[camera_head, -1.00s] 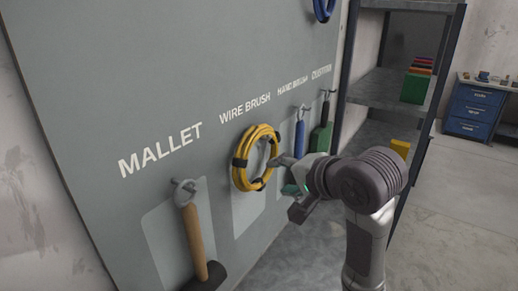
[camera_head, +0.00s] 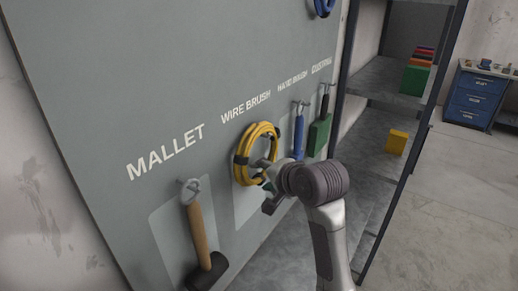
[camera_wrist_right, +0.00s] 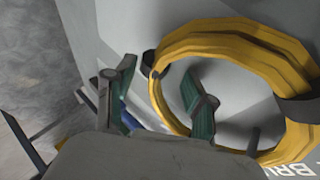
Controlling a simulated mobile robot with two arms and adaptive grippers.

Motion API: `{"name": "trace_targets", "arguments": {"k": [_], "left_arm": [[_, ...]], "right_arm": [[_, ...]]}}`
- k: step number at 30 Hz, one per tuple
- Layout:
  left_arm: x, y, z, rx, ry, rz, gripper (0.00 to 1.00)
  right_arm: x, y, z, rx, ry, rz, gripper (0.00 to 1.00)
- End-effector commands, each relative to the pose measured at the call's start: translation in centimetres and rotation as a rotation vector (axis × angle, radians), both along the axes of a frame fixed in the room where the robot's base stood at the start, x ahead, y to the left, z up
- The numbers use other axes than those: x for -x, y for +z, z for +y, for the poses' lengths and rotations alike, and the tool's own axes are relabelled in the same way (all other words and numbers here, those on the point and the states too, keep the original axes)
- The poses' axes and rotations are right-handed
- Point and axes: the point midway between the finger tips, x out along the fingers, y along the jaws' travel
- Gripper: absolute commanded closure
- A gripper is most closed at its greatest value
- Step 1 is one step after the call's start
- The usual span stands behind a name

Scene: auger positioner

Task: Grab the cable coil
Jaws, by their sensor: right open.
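The yellow cable coil (camera_head: 262,128) hangs on the grey board under the label "WIRE BRUSH", bound with dark bands. It also shows large in the right wrist view (camera_wrist_right: 225,38). My right gripper (camera_head: 266,172) is at the coil's lower right side, its tips partly hidden by my wrist in the head view. In the right wrist view my right gripper (camera_wrist_right: 158,75) is open, with one green finger inside the ring's opening and the other outside it. The coil's near band runs between them; I cannot tell whether they touch it. My left gripper is not in view.
A mallet (camera_head: 199,235) hangs to the left of the coil. A blue-handled brush (camera_head: 299,137) and a green dustpan (camera_head: 319,132) hang to the right. A blue coil (camera_head: 322,6) is above. A metal shelf (camera_head: 385,82) stands beyond the board.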

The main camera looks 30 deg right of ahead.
Motion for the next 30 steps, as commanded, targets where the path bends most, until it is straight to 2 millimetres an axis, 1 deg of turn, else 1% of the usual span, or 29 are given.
{"name": "trace_targets", "arguments": {"k": [6,7,14,15,17,30], "left_arm": [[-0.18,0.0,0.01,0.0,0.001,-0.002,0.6],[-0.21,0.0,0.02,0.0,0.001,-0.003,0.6],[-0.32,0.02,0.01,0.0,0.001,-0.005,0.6],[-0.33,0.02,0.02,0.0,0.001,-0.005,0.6],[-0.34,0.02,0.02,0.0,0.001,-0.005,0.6],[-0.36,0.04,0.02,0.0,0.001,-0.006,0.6]], "right_arm": [[-0.11,-0.1,0.03,0.0,0.0,-0.001,0.45],[-0.11,-0.09,0.02,0.0,0.0,-0.001,0.47],[-0.1,-0.06,0.02,0.0,0.0,-0.001,0.85],[-0.1,-0.06,0.02,0.0,0.0,-0.001,0.92],[-0.1,-0.06,0.02,0.0,0.0,-0.001,1.0],[-0.15,0.13,0.0,-0.001,0.0,-0.005,1.0]]}}
